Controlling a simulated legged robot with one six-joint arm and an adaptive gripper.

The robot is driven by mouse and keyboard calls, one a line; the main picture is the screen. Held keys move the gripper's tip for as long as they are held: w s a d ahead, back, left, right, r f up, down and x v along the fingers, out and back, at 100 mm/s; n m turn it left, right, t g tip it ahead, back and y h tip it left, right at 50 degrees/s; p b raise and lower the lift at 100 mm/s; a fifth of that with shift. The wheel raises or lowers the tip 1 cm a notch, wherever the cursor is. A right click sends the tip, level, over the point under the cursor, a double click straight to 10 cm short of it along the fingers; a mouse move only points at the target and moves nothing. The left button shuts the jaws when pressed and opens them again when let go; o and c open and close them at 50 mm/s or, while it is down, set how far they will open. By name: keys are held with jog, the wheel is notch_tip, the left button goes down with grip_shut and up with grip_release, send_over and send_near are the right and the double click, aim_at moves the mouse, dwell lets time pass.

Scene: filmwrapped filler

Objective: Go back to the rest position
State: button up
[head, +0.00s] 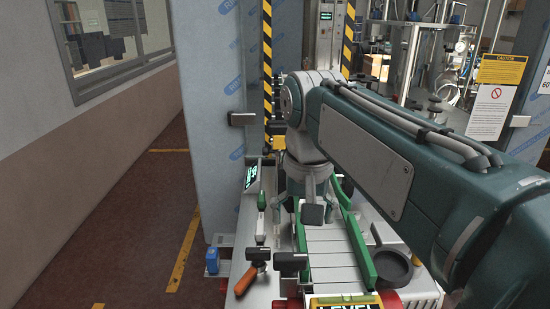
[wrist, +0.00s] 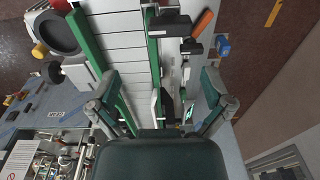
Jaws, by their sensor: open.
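My arm reaches in from the right of the head view, over a grey slatted conveyor (head: 330,247) with green side rails. My gripper (head: 306,203) hangs above the far part of the conveyor, pointing down. In the wrist view my gripper (wrist: 160,76) has its two fingers spread wide on either side, with nothing between them. The slatted conveyor (wrist: 115,40) and its green rails lie below the fingers there. Part of the gripper is hidden behind the arm's wrist in the head view.
An orange-handled tool (head: 246,279), a green-topped item (head: 262,201), a blue item (head: 212,260) and a round black dish (head: 392,267) are around the conveyor. A film-wrapped panel (head: 212,110) stands at the left. Caution signs (head: 495,95) are at the right. The floor at left is clear.

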jog(key=s+d+f+t, duration=0.1)
jog(key=s+d+f, duration=0.2)
jog(key=s+d+f+t, duration=0.2)
jog(key=s+d+f, duration=0.1)
jog(key=s+f, duration=0.1)
jog(key=s+d+f+t, duration=0.1)
jog(key=s+d+f, duration=0.2)
jog(key=f, duration=0.1)
jog(key=shift+s+f+t, duration=0.15)
jog(key=shift+s+t, duration=0.15)
jog(key=shift+s, duration=0.1)
jog(key=shift+s+f, duration=0.25)
jog(key=shift+f, duration=0.2)
